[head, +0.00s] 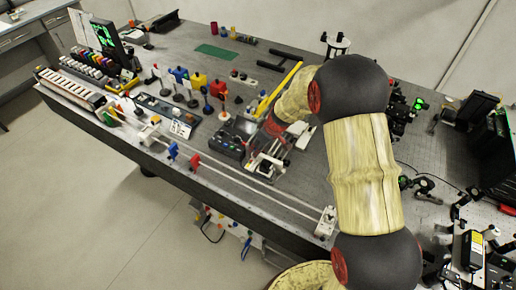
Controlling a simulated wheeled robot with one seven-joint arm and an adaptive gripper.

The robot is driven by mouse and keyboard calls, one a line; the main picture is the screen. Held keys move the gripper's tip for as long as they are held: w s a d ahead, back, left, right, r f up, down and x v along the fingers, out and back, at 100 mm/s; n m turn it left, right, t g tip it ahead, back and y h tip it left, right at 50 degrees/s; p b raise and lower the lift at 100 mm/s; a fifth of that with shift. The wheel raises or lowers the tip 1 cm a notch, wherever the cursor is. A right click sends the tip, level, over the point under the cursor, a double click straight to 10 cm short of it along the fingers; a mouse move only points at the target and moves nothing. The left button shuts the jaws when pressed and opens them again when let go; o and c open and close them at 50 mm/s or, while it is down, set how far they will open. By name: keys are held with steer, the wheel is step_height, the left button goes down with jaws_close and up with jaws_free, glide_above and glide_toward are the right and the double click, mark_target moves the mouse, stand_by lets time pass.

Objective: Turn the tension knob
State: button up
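No tension knob can be made out for certain at this size. Thin pale strings run along the bench's front edge to a small white block (326,222), which has small dark details on top. A blue clip (172,151) and a red clip (195,161) stand along the strings. My gripper (264,168) points down over the bench, behind the strings and to the left of the white block. Its fingers are small and partly mixed with the things behind, so their opening and any contact are unclear.
A dark control box (228,144) sits just left of my gripper. Several coloured items on stands (190,85) fill the bench's left half. Black optical mounts and a yellow-labelled box (471,250) crowd the right. A green mat (215,51) lies at the back.

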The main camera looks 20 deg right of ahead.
steer(key=shift+w+a+f, duration=0.1)
steer(key=shift+w+f, duration=0.05)
steer(key=shift+f, duration=0.25)
steer(key=shift+c, duration=0.2)
steer(key=c, duration=0.8)
jaws_close()
